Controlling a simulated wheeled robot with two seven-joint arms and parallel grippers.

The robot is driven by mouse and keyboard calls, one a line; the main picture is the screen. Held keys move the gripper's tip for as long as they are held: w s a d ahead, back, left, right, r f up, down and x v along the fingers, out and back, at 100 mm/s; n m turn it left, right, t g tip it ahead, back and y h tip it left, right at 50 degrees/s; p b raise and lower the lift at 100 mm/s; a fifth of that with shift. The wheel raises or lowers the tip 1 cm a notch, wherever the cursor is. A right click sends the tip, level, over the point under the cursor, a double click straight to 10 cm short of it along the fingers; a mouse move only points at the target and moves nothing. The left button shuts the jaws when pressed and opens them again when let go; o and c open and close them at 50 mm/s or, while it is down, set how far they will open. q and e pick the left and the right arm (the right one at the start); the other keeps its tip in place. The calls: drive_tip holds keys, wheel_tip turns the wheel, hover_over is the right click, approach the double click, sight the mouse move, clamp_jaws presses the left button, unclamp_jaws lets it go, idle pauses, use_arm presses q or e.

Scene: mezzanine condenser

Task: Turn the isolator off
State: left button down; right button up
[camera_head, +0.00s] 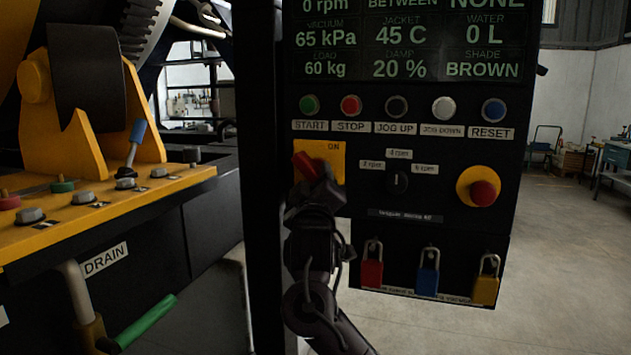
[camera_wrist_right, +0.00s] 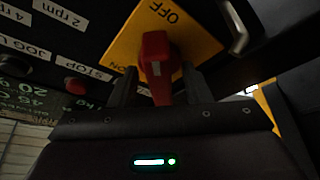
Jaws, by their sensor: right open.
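The isolator is a red handle (camera_head: 305,166) on a yellow plate (camera_head: 334,164) low on the left of the black control panel. "ON" is printed at the plate's top in the head view. The handle leans up and left there. My right gripper (camera_head: 318,184) is at the handle from below and hides part of the plate. In the right wrist view, the red handle (camera_wrist_right: 156,62) stands between the two open fingers of my right gripper (camera_wrist_right: 157,88), and "OFF" shows on the yellow plate (camera_wrist_right: 196,38). I cannot tell whether the fingers touch it. My left gripper is not in view.
A row of push buttons (camera_head: 397,106) sits above the isolator. A selector knob (camera_head: 397,183) and a red emergency stop (camera_head: 483,194) are to its right. Several padlocks (camera_head: 428,272) hang below. A dark post (camera_head: 262,200) stands close on the left, beside yellow machinery (camera_head: 120,205).

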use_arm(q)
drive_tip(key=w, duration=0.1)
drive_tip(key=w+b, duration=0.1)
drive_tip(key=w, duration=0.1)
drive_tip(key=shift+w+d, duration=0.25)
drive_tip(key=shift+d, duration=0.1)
use_arm(e)
drive_tip(key=v, duration=0.6)
drive_tip(key=shift+s+f, duration=0.15)
drive_tip(key=shift+s, duration=0.1)
